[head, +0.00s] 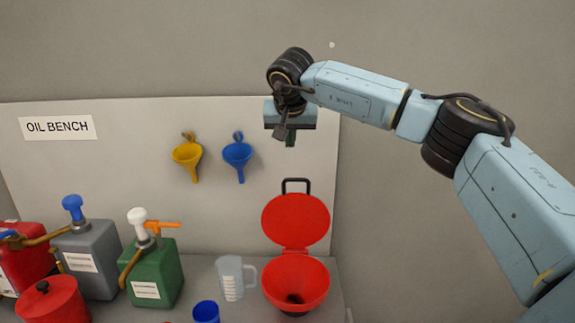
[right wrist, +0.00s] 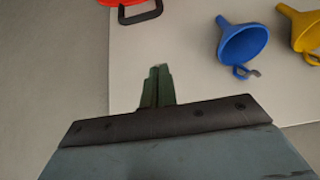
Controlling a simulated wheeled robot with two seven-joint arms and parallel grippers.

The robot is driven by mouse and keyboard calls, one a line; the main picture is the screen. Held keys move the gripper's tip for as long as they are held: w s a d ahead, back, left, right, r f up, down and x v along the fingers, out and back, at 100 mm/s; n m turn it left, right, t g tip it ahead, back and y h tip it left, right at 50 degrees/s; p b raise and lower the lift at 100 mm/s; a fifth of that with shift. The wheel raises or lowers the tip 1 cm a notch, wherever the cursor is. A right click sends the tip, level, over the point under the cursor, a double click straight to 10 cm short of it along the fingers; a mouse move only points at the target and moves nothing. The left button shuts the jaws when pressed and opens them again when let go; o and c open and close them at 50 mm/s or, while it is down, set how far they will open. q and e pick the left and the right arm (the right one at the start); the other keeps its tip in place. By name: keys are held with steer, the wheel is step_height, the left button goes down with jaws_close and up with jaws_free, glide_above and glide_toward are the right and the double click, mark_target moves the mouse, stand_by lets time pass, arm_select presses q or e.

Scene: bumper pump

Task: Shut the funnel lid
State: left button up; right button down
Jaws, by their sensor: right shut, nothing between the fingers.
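The red funnel (head: 296,285) stands on the bench at the right end, with its dark hole showing inside. Its round red lid (head: 296,219) is open, standing up behind the bowl, with a black handle (head: 296,183) at the top. My right gripper (head: 290,141) is above the lid handle, apart from it, with its fingers together and empty. In the right wrist view the closed fingers (right wrist: 155,78) point toward the board, and the lid handle (right wrist: 141,12) shows at the top edge with a bit of red lid. My left gripper is not in view.
A clear measuring jug (head: 231,279) stands just left of the funnel, with a blue cup (head: 206,312) in front. A green pump can (head: 152,273) and grey can (head: 91,262) stand further left. Blue (head: 237,155) and yellow (head: 187,155) funnels hang on the board.

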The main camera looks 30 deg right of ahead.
mark_target(291, 179)
steer(key=shift+w+d+f+p, duration=0.2)
steer(key=shift+f, duration=1.3)
steer(key=shift+w+d+f+p, duration=0.15)
steer(key=shift+w+d+f, duration=0.1)
steer(key=shift+f, duration=1.25)
steer(key=shift+w+d+f+p, duration=0.15)
steer(key=shift+w+f+p, duration=0.05)
steer(key=shift+f, duration=1.3)
steer(key=shift+a, duration=0.1)
